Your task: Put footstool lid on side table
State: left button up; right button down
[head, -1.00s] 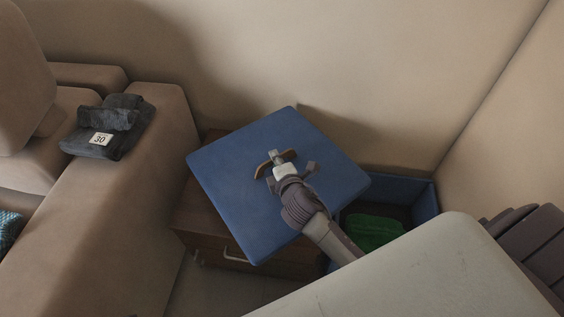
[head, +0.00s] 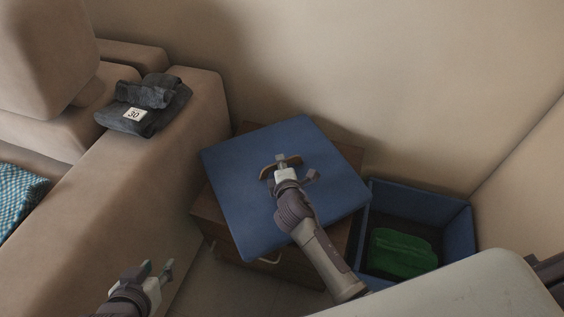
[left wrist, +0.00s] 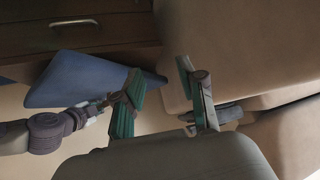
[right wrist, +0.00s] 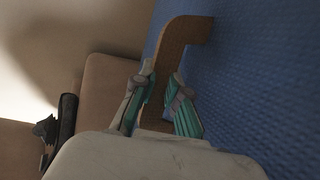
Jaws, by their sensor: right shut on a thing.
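The blue square footstool lid (head: 238,158) is over the brown wooden side table (head: 285,270), turned at an angle to it. Whether it rests on the top or hovers cannot be told. My right gripper (head: 283,164) is shut on the lid's brown handle; the handle (right wrist: 172,60) passes between its fingers in the right wrist view. My left gripper (head: 158,272) is open and empty, low beside the sofa. In the left wrist view its fingers (left wrist: 162,100) are apart, with the lid (left wrist: 80,82) and the table's drawer front (left wrist: 75,30) beyond.
The open blue footstool box (head: 456,232) stands right of the table with a green cloth (head: 402,252) inside. The brown sofa (head: 165,185) is on the left, with dark folded clothes (head: 150,103) tagged 30 on its arm. Walls close off the back and right.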

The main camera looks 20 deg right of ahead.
jog(key=shift+w+a+f+b, duration=0.1)
jog(key=shift+f+b, duration=0.3)
jog(key=shift+f, duration=0.35)
pick_arm(q)
jog(key=shift+w+d+r+t+h, duration=0.15)
jog(key=shift+w+d+r+t, duration=0.1)
jog(key=shift+w+r+t, duration=0.35)
jog(key=shift+w+d+r+t+h, duration=0.1)
jog(key=shift+w+d+r+t, duration=0.2)
jog(key=shift+w+r+t, duration=0.35)
jog(key=shift+w+d+r+t+h, duration=0.15)
jog(key=shift+w+d+r+t, duration=0.1)
jog(key=shift+w+r+t, duration=0.35)
jog(key=shift+w+r, duration=0.1)
jog(key=shift+w, duration=0.15)
pick_arm(e)
jog(key=shift+f, duration=0.15)
jog(key=c, duration=1.6)
grip_release()
jog(key=shift+f, duration=0.25)
jog(key=o, duration=0.4)
jog(key=shift+r, duration=0.1)
pick_arm(q)
jog(key=shift+d, duration=0.1)
